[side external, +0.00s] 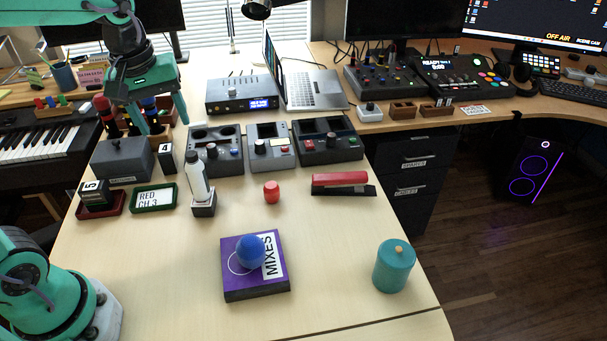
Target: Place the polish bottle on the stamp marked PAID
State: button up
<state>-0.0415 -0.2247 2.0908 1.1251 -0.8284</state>
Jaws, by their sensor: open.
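A white bottle with a dark cap (197,178), which looks like the polish bottle, stands upright left of the table's middle. Its base appears to rest on a small dark block with a pale top (204,209). I cannot read the word PAID on that block or anywhere else, so I cannot tell whether it is the stamp. My gripper (166,122) is at the upper left, above and behind the bottle and clear of it. Its teal fingers are apart and I see nothing held between them.
A grey box (122,161), a green tray (153,209) and a red tray (112,207) lie left of the bottle. Consoles (216,148) stand behind it. A red barrel (271,192), stapler (343,180), purple MIXES box (238,284) and teal jar (393,270) stand rightward. Bare table lies between.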

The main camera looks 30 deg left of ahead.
jog(key=s+d+m+t, duration=0.1)
jog(key=s+m+t, duration=0.2)
jog(key=s+m, duration=0.6)
jog(key=shift+d+f+m+t, duration=0.15)
jog(key=shift+f+m+t, duration=0.25)
jog(key=shift+f+m, duration=0.1)
